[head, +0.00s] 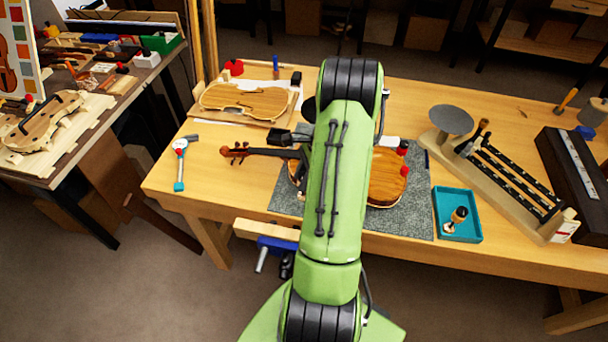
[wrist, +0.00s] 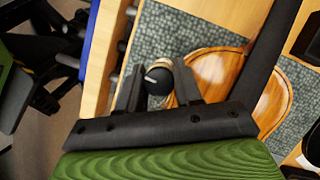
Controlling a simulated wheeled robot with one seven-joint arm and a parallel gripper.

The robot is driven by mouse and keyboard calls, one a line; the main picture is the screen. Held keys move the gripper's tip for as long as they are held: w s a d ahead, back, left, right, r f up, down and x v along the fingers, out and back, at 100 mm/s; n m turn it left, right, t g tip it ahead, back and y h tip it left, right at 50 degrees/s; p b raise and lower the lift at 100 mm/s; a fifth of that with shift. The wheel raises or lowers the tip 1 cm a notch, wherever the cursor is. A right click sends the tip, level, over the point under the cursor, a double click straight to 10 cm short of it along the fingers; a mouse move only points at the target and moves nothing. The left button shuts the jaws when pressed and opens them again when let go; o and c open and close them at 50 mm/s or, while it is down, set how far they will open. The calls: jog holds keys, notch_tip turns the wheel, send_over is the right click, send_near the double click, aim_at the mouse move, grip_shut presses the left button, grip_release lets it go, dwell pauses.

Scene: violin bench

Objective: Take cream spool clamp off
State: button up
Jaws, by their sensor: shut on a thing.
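The violin (head: 388,180) lies on a grey mat, largely hidden behind my green arm in the head view. Its orange-brown edge also shows in the wrist view (wrist: 222,75). In the wrist view my gripper (wrist: 157,84) is shut on the cream spool clamp (wrist: 158,75). A black ball and a cream disc of the clamp show between the fingers, beside the violin's edge. I cannot tell whether the clamp still touches the violin. In the head view, the clamp is hidden.
A teal tray (head: 439,222) on the right holds a clamp (head: 458,216) with black and cream parts. Red-ended clamps (head: 403,170) sit at the violin's right edge. A blue vise (head: 272,245) is on the front edge.

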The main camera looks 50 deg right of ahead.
jog(key=shift+a, duration=0.1)
dwell(0.3)
jog(key=shift+s+a, duration=0.25)
jog(key=shift+a, duration=0.25)
jog(key=shift+s+a, duration=0.25)
jog(key=shift+a, duration=0.2)
notch_tip(320, 180, up, 7)
jog(key=p, duration=0.6)
